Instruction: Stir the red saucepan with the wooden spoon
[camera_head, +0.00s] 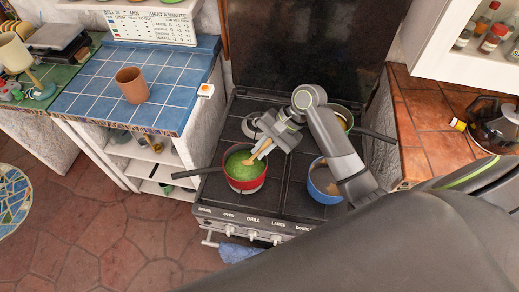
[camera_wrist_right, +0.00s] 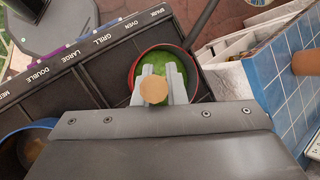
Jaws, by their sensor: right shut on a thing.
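The red saucepan (camera_head: 247,187) stands on the front left of the stove, with green contents and its dark handle pointing left. It also shows in the right wrist view (camera_wrist_right: 134,72). My right gripper (camera_head: 267,140) is over the saucepan's right rear side, shut on the wooden spoon (camera_head: 262,151). In the right wrist view the spoon's round handle end (camera_wrist_right: 153,91) sits between the two fingers. My left gripper is not in view.
A blue pot (camera_head: 322,190) stands right of the saucepan, under my right arm. A pan with a dark handle (camera_head: 375,134) is at the back right burner. A terracotta cup (camera_head: 132,85) stands on the blue tiled counter (camera_head: 180,75).

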